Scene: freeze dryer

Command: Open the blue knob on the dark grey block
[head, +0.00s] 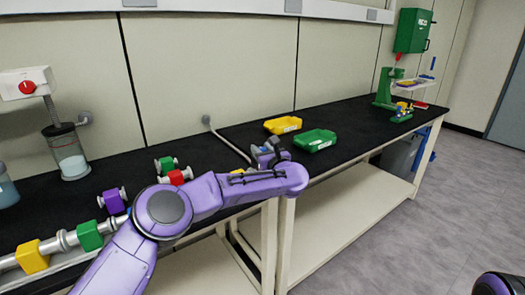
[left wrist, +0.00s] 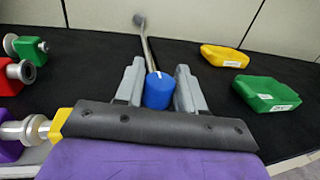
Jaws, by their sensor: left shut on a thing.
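The blue knob (left wrist: 158,92) shows in the left wrist view, with a small white mark near its top. My left gripper (left wrist: 160,68) has one grey finger on each side of the knob and is shut on it. In the head view my left gripper (head: 268,151) is over the black bench top, at the near end of a thin grey pipe, and mostly covers the knob. The dark grey block under the knob cannot be made out in either view. My right gripper is not in view.
A yellow bin (head: 283,124) and a green bin (head: 315,140) stand right of my gripper. The grey pipe (head: 228,144) runs back to the wall. Green (head: 166,164), red (head: 177,177) and purple (head: 113,201) valve blocks lie to the left. The bench beyond the bins is mostly clear.

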